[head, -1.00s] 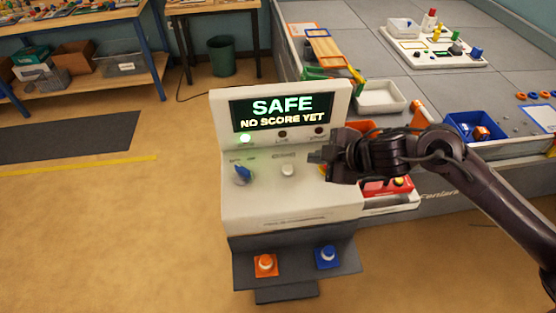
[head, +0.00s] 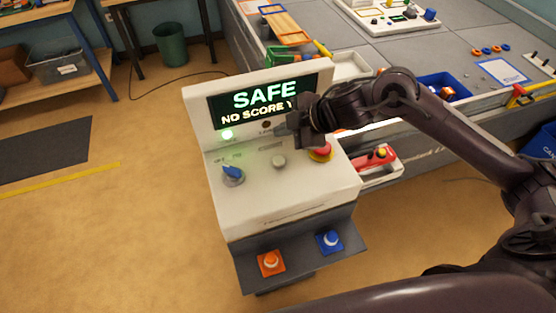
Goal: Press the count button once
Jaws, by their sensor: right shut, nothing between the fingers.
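A white console (head: 285,200) stands in front of me. Its screen (head: 262,101) reads "SAFE" and "NO SCORE", the end of the line hidden by my gripper. A green lamp (head: 227,135) is lit below the screen. On the sloped panel are a blue knob (head: 233,175), a pale round button (head: 279,161) with a small blurred label, and a red button (head: 320,153) on yellow. I cannot read which is the count button. My right gripper (head: 284,131) is shut and empty, behind the pale button in the picture and apart from it. My left gripper is not in view.
A grey table (head: 400,55) with trays and parts stands behind to the right. A green bin (head: 171,45) is at the back.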

